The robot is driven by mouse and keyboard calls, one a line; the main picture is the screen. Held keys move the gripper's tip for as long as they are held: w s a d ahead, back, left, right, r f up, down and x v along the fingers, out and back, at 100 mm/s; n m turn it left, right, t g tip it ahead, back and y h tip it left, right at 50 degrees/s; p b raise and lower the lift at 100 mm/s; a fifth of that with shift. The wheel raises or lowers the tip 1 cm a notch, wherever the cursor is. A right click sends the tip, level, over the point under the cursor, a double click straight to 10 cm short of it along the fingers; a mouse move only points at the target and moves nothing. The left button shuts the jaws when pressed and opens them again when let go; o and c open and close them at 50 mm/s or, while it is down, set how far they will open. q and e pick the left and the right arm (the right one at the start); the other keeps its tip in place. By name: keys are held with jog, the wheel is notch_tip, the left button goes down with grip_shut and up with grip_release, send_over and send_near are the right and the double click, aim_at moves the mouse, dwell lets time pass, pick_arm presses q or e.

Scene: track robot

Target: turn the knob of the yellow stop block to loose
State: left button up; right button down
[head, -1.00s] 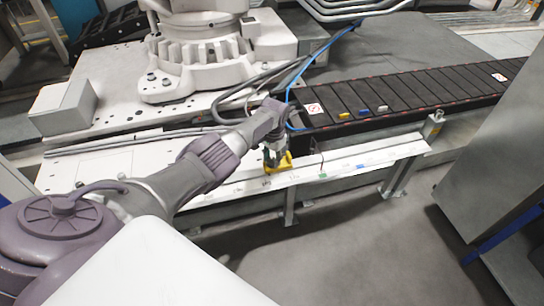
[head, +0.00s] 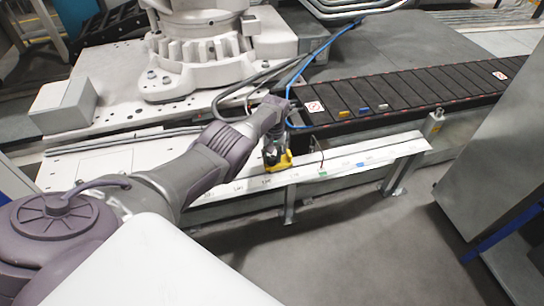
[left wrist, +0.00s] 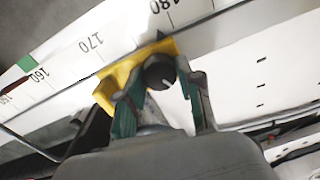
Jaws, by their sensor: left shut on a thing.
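The yellow stop block (head: 286,160) sits on the white scale rail (head: 340,163) in the head view. In the left wrist view the block (left wrist: 124,73) is by the scale marks between 170 and 180. Its round black knob (left wrist: 159,72) has a pale pointer mark. My left gripper (left wrist: 157,92) is over the block with a teal-padded finger on each side of the knob, shut on it. In the head view the left gripper (head: 273,157) hides the knob. My right gripper is not in view.
Green (head: 323,173) and blue (head: 361,165) marks lie along the rail to the right. Behind it is a black slatted conveyor (head: 430,90) with small coloured pieces. A blue cable (head: 289,88) and grey hoses run close behind my wrist. Clear floor lies in front.

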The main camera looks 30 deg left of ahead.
aim_at(274, 157)
pick_arm(q)
jog(key=shift+n, duration=0.4)
jog(key=o, duration=1.2)
jog(key=shift+c, duration=0.2)
jog(key=shift+r, duration=0.1)
notch_tip(274, 157, up, 12)
jog(key=shift+w+d, duration=0.2)
